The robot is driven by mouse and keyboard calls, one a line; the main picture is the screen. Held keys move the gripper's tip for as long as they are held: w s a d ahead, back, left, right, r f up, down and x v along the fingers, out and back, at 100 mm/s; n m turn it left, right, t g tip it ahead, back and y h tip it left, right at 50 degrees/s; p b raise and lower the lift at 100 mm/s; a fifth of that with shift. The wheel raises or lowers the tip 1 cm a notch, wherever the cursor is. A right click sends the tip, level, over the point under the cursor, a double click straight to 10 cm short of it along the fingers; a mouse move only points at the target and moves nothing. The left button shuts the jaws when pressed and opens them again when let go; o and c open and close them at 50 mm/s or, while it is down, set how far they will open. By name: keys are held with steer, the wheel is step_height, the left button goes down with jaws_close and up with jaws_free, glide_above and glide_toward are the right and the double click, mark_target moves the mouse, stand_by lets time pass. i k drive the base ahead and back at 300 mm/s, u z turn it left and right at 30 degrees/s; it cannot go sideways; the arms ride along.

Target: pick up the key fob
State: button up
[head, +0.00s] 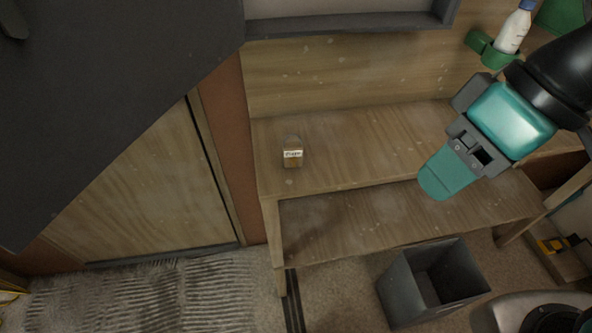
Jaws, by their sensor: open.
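I cannot make out a key fob anywhere in the head view. My gripper (440,182), with teal fingers, hangs at the right over the wooden bench (355,150). It is open and nothing shows in it. Its fingers overlap from this angle, so the gap between them is hidden. The bench top beneath and behind my arm is partly covered.
A small labelled jar (292,156) stands on the bench's left part. A white bottle (513,32) sits in a green holder (490,50) at upper right. A dark open bin (432,285) stands below the bench. The bench's middle is clear.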

mark_target(294, 152)
steer(key=k, duration=0.25)
steer(key=u, duration=1.05)
steer(key=i, duration=0.6)
steer(key=z, duration=0.65)
